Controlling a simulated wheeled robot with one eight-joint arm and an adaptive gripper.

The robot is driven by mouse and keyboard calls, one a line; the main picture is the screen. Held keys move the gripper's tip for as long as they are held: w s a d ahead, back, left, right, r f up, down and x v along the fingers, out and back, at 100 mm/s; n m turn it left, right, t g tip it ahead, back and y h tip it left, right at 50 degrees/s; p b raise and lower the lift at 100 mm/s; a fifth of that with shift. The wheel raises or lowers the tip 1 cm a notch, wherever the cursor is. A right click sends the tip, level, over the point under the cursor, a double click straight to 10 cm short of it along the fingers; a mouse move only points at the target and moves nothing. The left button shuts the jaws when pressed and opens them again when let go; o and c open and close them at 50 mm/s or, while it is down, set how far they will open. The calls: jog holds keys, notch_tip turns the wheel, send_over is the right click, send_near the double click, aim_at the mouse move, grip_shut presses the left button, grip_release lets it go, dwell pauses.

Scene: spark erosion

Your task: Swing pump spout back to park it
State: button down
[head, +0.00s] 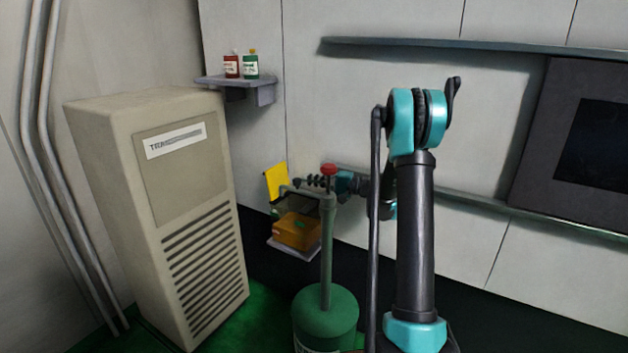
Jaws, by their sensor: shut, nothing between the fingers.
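A green pump stands on a green drum (325,318) in the lower middle. Its upright pipe (326,255) carries a red knob (328,169) on top. The pump spout (306,192) runs from the top of the pipe to the left, and its end bends down near an amber container (297,231). My gripper (299,182) is behind the pump head and reaches left just above the spout. Its fingers look shut and empty. The pump head hides part of it, and I cannot tell whether it touches the spout.
A large beige cabinet (170,210) stands to the left. A yellow panel (276,182) rises behind the spout end. A small wall shelf (237,84) holds a red bottle (231,66) and a green bottle (251,66). A dark screen (595,145) is at the right.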

dwell(0.3)
notch_tip(320, 180, up, 10)
dwell(0.5)
jog(key=shift+d, duration=0.1)
